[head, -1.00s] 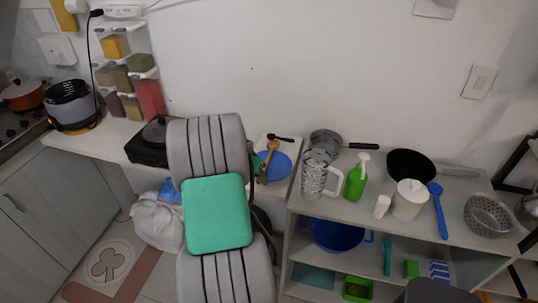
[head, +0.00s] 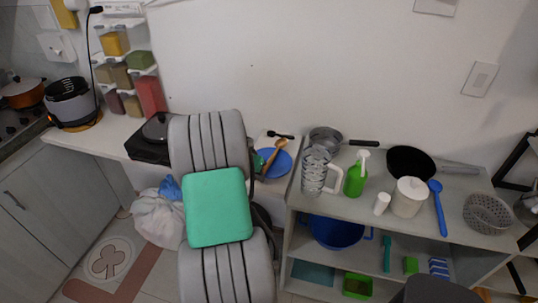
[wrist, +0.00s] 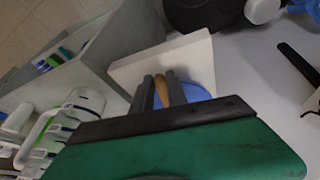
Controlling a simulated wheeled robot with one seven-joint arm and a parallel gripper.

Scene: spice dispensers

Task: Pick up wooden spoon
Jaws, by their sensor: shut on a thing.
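The wooden spoon (head: 278,147) shows in the head view over the blue plate (head: 281,164), tilted with its upper end to the right. In the wrist view the wooden spoon (wrist: 164,91) sits between the two dark fingers of my gripper (wrist: 161,88), which is shut on it. The blue plate (wrist: 197,92) shows just beyond the fingers. In the head view my gripper is mostly hidden behind my arm. I cannot tell whether the spoon still touches the plate.
A black utensil (head: 280,134) lies behind the plate. To the right, a shelf holds a clear pitcher (head: 315,172), a green spray bottle (head: 356,178) and pans. A black appliance (head: 150,143) stands on the left counter. White wall rises behind.

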